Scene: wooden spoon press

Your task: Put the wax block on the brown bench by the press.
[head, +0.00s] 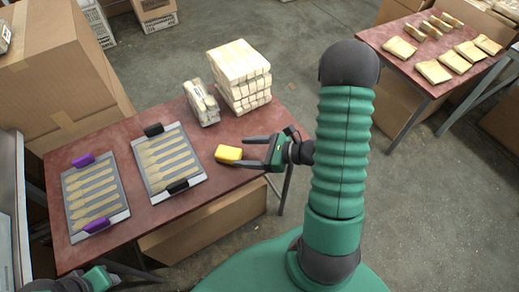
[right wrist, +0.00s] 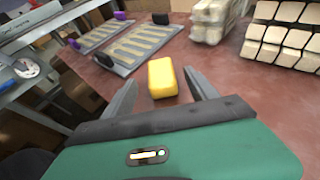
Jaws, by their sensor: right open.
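The yellow wax block (head: 228,153) lies on the reddish-brown bench top (head: 112,247) near its right edge. My right gripper (head: 244,152) is open just right of the block, with its fingers pointing left at it. In the right wrist view the block (right wrist: 162,78) sits ahead, between and slightly beyond the two open fingertips (right wrist: 161,85), with no clear contact. My left gripper (head: 135,272) shows only partly at the bottom left, by the bench's front edge; its jaw opening is unclear. I cannot clearly identify the press.
Two trays of wooden spoon blanks, one with purple clips (head: 128,210) and one with black clips (head: 203,176), lie left of the block. A wrapped bundle (head: 201,103) and a stack of wood pieces (head: 240,75) stand behind. Another table (head: 405,78) is at the upper right.

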